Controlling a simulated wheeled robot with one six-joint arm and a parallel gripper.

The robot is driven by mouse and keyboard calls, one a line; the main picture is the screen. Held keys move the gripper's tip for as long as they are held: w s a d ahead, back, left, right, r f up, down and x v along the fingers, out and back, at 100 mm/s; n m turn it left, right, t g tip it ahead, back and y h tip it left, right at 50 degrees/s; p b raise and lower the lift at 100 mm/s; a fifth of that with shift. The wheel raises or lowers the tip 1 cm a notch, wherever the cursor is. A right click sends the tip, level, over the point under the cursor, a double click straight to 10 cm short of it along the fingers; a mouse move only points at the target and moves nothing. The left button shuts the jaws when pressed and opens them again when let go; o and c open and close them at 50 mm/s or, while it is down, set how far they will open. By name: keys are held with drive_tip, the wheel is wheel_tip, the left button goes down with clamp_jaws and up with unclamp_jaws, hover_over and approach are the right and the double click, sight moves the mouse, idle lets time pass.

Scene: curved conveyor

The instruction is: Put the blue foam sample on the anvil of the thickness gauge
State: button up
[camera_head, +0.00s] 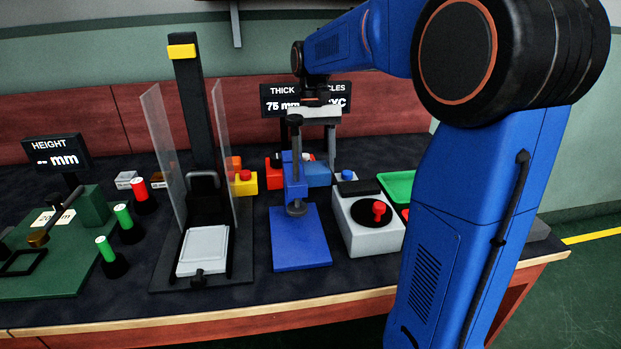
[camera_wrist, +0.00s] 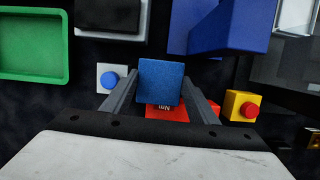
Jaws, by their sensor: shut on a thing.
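The blue foam sample (camera_wrist: 160,80) is a small blue block held between the two grey fingers of my gripper (camera_wrist: 160,92) in the wrist view. In the head view, the blue block (camera_head: 318,174) shows behind and right of the thickness gauge's post, below my gripper (camera_head: 328,143). The thickness gauge has a blue base plate (camera_head: 302,250), a blue frame and a dark vertical spindle. Its small grey round anvil (camera_head: 297,208) shows low at the front of the frame. Part of the blue gauge (camera_wrist: 225,25) is at the top of the wrist view. The sample is apart from the anvil.
A white box with a red knob (camera_head: 365,225) stands right of the gauge. A clear-walled tester (camera_head: 203,250) stands close on its left. A yellow box with red button (camera_head: 243,182) and a red block (camera_wrist: 168,112) are nearby. A green tray (camera_wrist: 35,45) lies left in the wrist view.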

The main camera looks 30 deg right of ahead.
sight(315, 178)
drive_tip(key=shift+f, duration=2.3)
drive_tip(key=shift+f, duration=0.1)
drive_tip(key=o, duration=1.1)
